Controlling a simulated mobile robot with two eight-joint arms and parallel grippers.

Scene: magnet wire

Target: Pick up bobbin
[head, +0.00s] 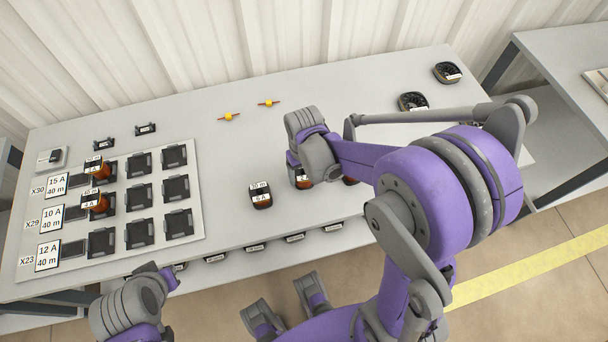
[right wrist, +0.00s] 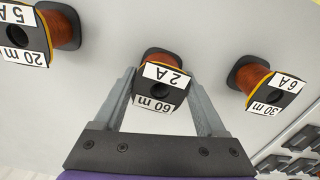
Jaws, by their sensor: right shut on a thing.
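My right gripper (head: 300,170) reaches down over a row of bobbins on the grey table. In the right wrist view its fingers (right wrist: 161,84) are shut on the middle bobbin (right wrist: 156,92), which has orange wire, black flanges and labels "60 m" and "2 A". This bobbin (head: 303,183) is mostly hidden by the gripper in the head view. I cannot tell whether it touches the table. A "30 m, 6 A" bobbin (head: 260,196) stands to its left. A "20 m, 5 A" bobbin (right wrist: 50,30) stands on its other side. My left arm shows low on the left; its fingers are not clear.
A white board (head: 205,215) with black holders lies at left; two orange bobbins (head: 97,203) are on it beside "15 A", "10 A" and "12 A" cards. Two black spools (head: 412,101) and two small yellow-red parts (head: 229,117) lie at the back.

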